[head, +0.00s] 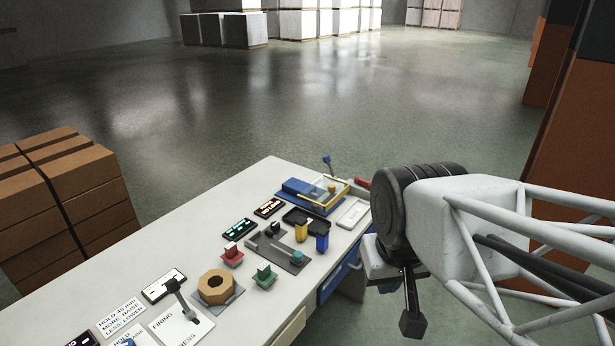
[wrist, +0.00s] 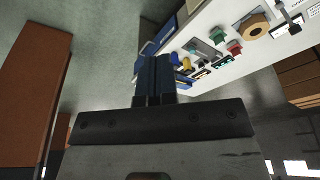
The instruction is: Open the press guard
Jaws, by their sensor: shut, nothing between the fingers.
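A blue unit with a yellow-framed, clear-looking cover, which looks like the press guard (head: 333,189), sits at the far end of the white bench (head: 150,232) in the head view. The frame appears to lie low over the blue base; how it is hinged I cannot tell. My gripper (head: 411,326) hangs off the bench's right side, to the right of and nearer than the guard, touching nothing. In the wrist view its dark fingers (wrist: 153,78) are together and empty. I cannot make out the guard clearly there.
A blue-knobbed lever (head: 327,161) stands behind the guard, and a red part (head: 362,182) is beside it. Brown boxes (head: 75,205) stand left.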

